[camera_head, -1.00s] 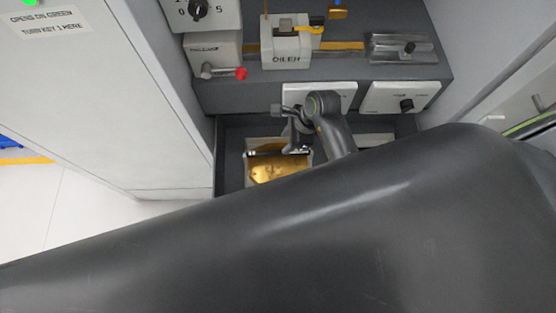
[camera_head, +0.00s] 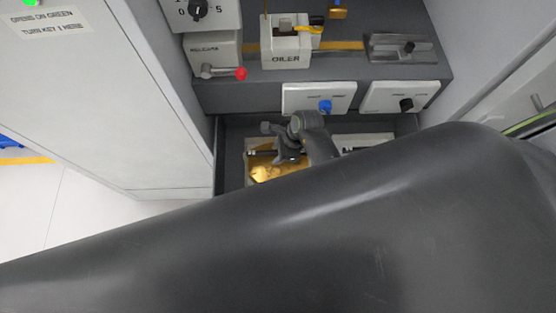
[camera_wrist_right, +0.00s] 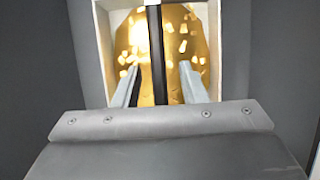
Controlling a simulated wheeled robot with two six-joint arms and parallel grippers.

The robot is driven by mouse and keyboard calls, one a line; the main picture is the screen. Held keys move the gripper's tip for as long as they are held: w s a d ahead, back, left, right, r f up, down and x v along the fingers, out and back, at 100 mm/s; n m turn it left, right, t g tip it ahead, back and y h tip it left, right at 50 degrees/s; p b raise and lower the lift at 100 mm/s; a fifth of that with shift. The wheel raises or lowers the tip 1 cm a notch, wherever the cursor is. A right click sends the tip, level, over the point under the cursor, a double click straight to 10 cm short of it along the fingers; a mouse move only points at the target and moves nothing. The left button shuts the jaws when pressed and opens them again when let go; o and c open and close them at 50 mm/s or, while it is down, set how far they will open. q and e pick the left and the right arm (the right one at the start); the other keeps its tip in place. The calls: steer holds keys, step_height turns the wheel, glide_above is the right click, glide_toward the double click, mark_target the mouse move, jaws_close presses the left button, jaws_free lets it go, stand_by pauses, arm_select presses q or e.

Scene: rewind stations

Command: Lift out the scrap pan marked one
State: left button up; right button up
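A pale-rimmed pan (camera_head: 262,141) with shiny gold scrap (camera_head: 264,174) inside sits in the dark recess below the work shelf. No mark on it is readable. In the right wrist view, the pan (camera_wrist_right: 213,45) has a black bar (camera_wrist_right: 157,45) running across its middle. My right gripper (camera_head: 280,155) is down at the pan. In the wrist view, its fingers (camera_wrist_right: 160,66) stand apart on either side of the bar, with gaps showing. The pan's near part is hidden by the gripper and by my dark arm. My left gripper is out of view.
A second pale tray (camera_head: 368,138) lies to the right in the same dark recess (camera_head: 230,150). Above are a panel with a blue knob (camera_head: 325,107), one with a black knob (camera_head: 405,104), the oiler (camera_head: 287,50) and a red-tipped lever (camera_head: 240,74). A white cabinet (camera_head: 120,120) stands left.

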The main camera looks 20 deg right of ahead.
jaws_close()
stand_by(0.8)
steer(key=shift+r, duration=0.1)
stand_by(0.4)
